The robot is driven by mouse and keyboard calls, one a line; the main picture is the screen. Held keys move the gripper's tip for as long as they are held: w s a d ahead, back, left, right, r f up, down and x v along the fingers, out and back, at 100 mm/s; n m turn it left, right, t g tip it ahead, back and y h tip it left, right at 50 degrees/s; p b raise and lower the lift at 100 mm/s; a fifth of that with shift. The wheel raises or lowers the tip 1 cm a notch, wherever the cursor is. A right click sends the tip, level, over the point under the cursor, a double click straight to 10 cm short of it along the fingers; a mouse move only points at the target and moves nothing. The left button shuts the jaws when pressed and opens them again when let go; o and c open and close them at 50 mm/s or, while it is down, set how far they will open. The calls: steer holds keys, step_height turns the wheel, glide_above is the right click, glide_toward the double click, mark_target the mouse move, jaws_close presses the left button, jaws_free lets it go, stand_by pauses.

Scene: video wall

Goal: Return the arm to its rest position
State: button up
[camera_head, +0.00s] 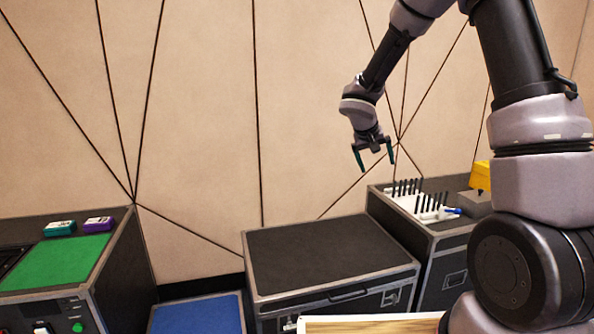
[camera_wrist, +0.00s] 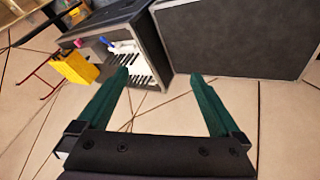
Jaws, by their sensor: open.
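My gripper (camera_head: 375,160) hangs from my raised arm in front of the panelled wall, fingers pointing down. It is open and nothing is between its fingers. In the wrist view its two green fingers (camera_wrist: 163,88) stand wide apart. It is above and behind the dark flight case (camera_head: 325,255), left of the case with the white rack (camera_head: 423,203), and touches neither. My arm is bent, with its elbow beyond the top edge of the head view.
At left, a case bears a green mat (camera_head: 55,262) and two small boxes (camera_head: 80,226). A blue surface (camera_head: 197,315) lies low. Space around the gripper looks clear.

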steer(key=s+d+r+m+y, duration=0.2)
steer(key=s+d+r, duration=0.2)
steer(key=s+r, duration=1.05)
steer(key=s+a+r+t+y, duration=0.1)
steer(key=s+r+y, duration=0.1)
steer(key=s, duration=0.6)
steer(key=s+a+r+m+t+y, duration=0.1)
steer(key=s+a+r+y, duration=0.1)
steer(key=s, duration=0.6)
steer(key=shift+s+a+r+y, duration=0.3)
steer(key=shift+r+y, duration=0.1)
steer(key=shift+r, duration=0.5)
steer(key=shift+w, duration=0.1)
